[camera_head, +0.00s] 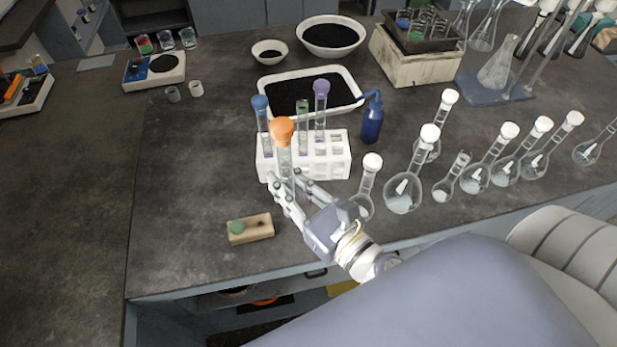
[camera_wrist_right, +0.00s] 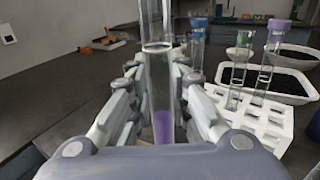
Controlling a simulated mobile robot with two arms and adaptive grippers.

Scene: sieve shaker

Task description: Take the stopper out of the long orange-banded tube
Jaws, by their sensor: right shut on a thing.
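The long tube (camera_head: 285,163) stands near upright in front of the left part of the white rack, with its large orange stopper (camera_head: 281,129) on top. My right gripper (camera_head: 288,183) is shut on its lower part. In the right wrist view the glass tube (camera_wrist_right: 158,85) is between the fingers with purple content low in it; its top is out of that view. The tube appears to be out of the rack, but its lower end is hidden by my fingers. My left gripper is not in view.
The white rack (camera_head: 335,158) holds tubes with blue (camera_head: 260,102), green and purple (camera_head: 321,87) stoppers. A wooden block (camera_head: 250,229) with a green piece lies front left. Several flasks (camera_head: 403,192) stand at right.

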